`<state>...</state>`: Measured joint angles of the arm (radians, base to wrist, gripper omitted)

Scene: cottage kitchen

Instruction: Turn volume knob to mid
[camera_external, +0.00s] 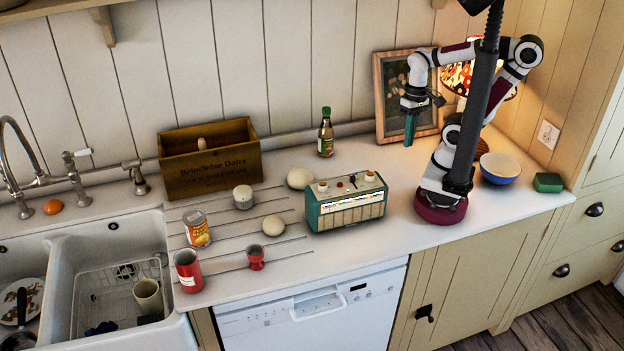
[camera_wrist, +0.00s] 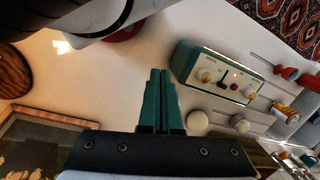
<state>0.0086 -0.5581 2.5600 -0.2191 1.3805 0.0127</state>
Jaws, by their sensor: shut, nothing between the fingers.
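A teal and cream radio (camera_external: 346,204) stands on the counter just left of my arm's base in the external view. Its top carries several small knobs; they also show on the radio (camera_wrist: 219,75) in the wrist view. I cannot tell which one is the volume knob or how it is turned. My gripper (camera_external: 409,130) has teal fingers, is shut and empty, and points down above the counter, behind and right of the radio. In the wrist view my gripper (camera_wrist: 160,74) is apart from the radio, which lies to the right of the fingertips.
A framed picture (camera_external: 393,73) leans on the wall behind my gripper. A green-labelled bottle (camera_external: 326,137) and a pale round object (camera_external: 299,178) stand behind the radio. A blue bowl (camera_external: 500,167) and a green block (camera_external: 547,182) are at right.

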